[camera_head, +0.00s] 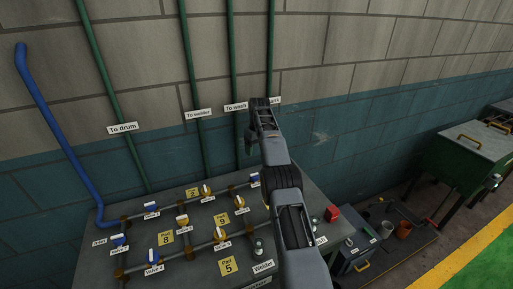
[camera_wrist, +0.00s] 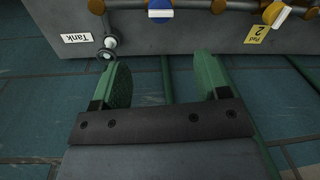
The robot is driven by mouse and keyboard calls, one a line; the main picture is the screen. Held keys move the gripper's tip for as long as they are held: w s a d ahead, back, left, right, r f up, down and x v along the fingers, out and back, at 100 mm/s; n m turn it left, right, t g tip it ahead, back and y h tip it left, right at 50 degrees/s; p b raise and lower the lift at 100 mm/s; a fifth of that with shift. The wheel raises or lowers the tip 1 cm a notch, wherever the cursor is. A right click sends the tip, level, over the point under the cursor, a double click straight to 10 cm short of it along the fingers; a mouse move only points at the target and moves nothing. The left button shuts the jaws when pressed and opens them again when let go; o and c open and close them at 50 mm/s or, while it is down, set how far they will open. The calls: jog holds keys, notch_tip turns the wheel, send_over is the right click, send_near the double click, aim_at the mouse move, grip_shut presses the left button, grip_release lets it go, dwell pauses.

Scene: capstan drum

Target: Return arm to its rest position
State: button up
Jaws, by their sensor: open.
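My gripper (camera_wrist: 162,75) shows in the wrist view with two green finger pads spread apart and nothing between them. In the head view my arm rises from the bottom edge over the bench (camera_head: 205,268) to the wall, and its fingers cannot be made out there. In the wrist view the bench (camera_wrist: 185,38) lies beyond the fingertips, along the top of the picture. A "Tank" label (camera_wrist: 77,38) and a round metal fitting (camera_wrist: 110,42) show near the left finger.
The bench carries brown pipework with blue and yellow valve handles (camera_head: 220,236) and yellow pad labels (camera_head: 228,266). A blue pipe (camera_head: 58,135) and green pipes (camera_head: 108,90) run up the brick wall. A red block (camera_head: 332,213) sits right of my arm. A green cabinet (camera_head: 465,160) stands far right.

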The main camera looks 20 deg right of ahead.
dwell(0.4)
jog(key=f, duration=0.2)
jog(key=f+m, duration=0.1)
jog(key=f, duration=0.1)
jog(key=f+m, duration=0.1)
jog(key=f, duration=0.1)
jog(key=shift+s+a, duration=0.1)
jog(key=shift+s, duration=0.2)
jog(key=s+a+r+t, duration=0.1)
jog(key=s+a+r, duration=0.3)
jog(key=s, duration=0.8)
jog(key=s+a+r+t, duration=0.2)
jog(key=s+a+r, duration=0.2)
jog(key=s, duration=0.8)
jog(key=s+a+r+t, duration=0.1)
jog(key=s+a+r, duration=0.4)
jog(key=s, duration=0.7)
jog(key=shift+a+t+h, duration=0.4)
jog(key=shift+a, duration=0.35)
